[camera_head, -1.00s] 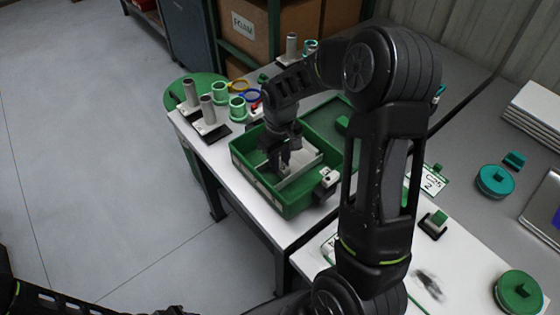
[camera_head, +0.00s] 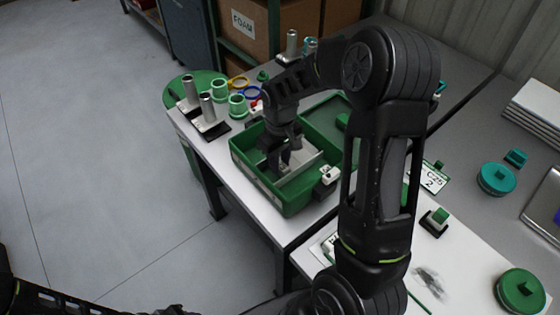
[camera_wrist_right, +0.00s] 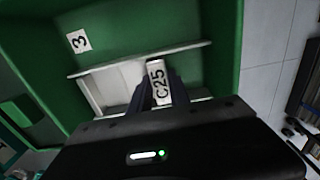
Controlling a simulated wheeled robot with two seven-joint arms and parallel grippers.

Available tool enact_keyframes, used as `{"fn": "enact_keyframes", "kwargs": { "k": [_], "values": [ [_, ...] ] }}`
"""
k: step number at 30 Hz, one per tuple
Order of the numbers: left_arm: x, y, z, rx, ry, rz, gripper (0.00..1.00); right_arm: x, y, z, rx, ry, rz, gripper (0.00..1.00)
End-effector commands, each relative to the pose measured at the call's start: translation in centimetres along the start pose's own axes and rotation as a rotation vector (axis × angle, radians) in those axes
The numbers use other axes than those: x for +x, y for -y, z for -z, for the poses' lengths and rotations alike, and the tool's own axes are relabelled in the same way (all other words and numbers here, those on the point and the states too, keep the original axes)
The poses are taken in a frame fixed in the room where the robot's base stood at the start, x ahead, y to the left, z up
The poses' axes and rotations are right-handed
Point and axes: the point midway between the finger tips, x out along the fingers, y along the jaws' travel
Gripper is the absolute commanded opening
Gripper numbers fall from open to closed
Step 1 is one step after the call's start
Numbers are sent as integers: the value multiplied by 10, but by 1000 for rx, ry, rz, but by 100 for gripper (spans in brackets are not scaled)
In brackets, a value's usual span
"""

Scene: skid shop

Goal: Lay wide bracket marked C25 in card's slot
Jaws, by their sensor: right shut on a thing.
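My right gripper (camera_head: 287,160) is inside the green box, and in the right wrist view its dark fingers (camera_wrist_right: 160,92) are shut on a pale part with a C25 label (camera_wrist_right: 158,82). This appears to be the tab of the wide bracket (camera_wrist_right: 118,84), a pale grey channel with raised long edges; the fingers hide the join. The bracket also shows below the gripper in the head view (camera_head: 306,162). I cannot tell whether it touches the box floor. A card reading "C25 2" (camera_head: 433,179) lies on the table, partly behind my right arm. My left gripper is out of view.
The green box (camera_head: 250,171) stands near the table's left edge. A "3" label (camera_wrist_right: 79,41) is inside it. Posts on dark bases (camera_head: 209,115) and green cups (camera_head: 237,105) stand behind it. Green (camera_head: 521,290) and teal (camera_head: 497,178) round pieces are at right.

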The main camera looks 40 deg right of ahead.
Motion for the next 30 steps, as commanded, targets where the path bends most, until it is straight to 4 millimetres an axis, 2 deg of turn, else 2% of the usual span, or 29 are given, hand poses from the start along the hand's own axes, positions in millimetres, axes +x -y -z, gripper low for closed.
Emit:
{"fn": "enact_keyframes", "kwargs": {
  "k": [19, 20, 28, 30],
  "values": [
    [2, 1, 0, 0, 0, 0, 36, 2, 0, 1, 0, -2, -1, 0],
    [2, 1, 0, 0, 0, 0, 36, 2, 0, 1, 0, -2, -1, 25],
    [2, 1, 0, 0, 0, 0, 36, 2, 0, 0, 0, -1, 0, 47],
    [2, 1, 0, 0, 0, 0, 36, 2, 0, 0, 0, -1, 0, 48]
  ]
}}
